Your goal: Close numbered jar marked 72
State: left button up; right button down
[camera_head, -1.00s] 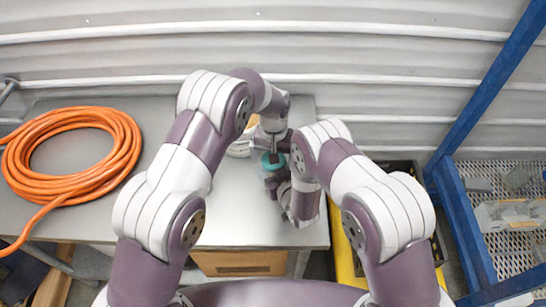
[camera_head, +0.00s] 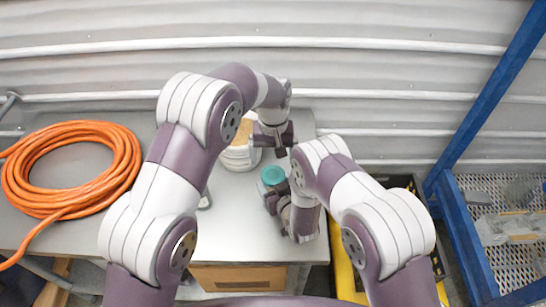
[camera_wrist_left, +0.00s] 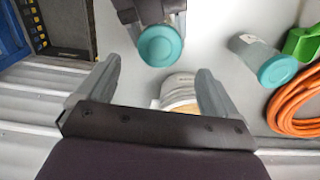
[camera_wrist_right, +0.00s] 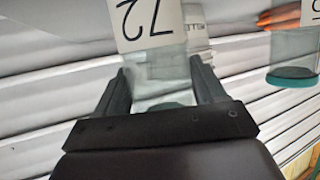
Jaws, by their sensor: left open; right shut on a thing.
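The jar marked 72 (camera_wrist_right: 152,40) is clear, with a white label that appears upside down in the right wrist view. My right gripper (camera_wrist_right: 160,85) is shut on it. A teal lid (camera_head: 271,176) sits on its top, also visible in the left wrist view (camera_wrist_left: 160,46); how tightly it sits I cannot tell. My left gripper (camera_head: 273,138) is open and empty, behind and apart from the lid. In the left wrist view its fingers (camera_wrist_left: 157,76) are spread with nothing between them. The right fingers are mostly hidden in the head view.
A white tub with tan contents (camera_head: 240,158) stands behind my left forearm. A second teal-lidded jar (camera_wrist_left: 272,65) is near a green object (camera_wrist_left: 302,43). An orange coiled hose (camera_head: 70,170) covers the table's left. The front middle of the table is clear.

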aim_at(273, 175)
pick_arm(q)
jog(key=shift+f, duration=4.05)
jog(key=c, duration=1.1)
jog(key=m, duration=0.3)
jog(key=o, duration=1.2)
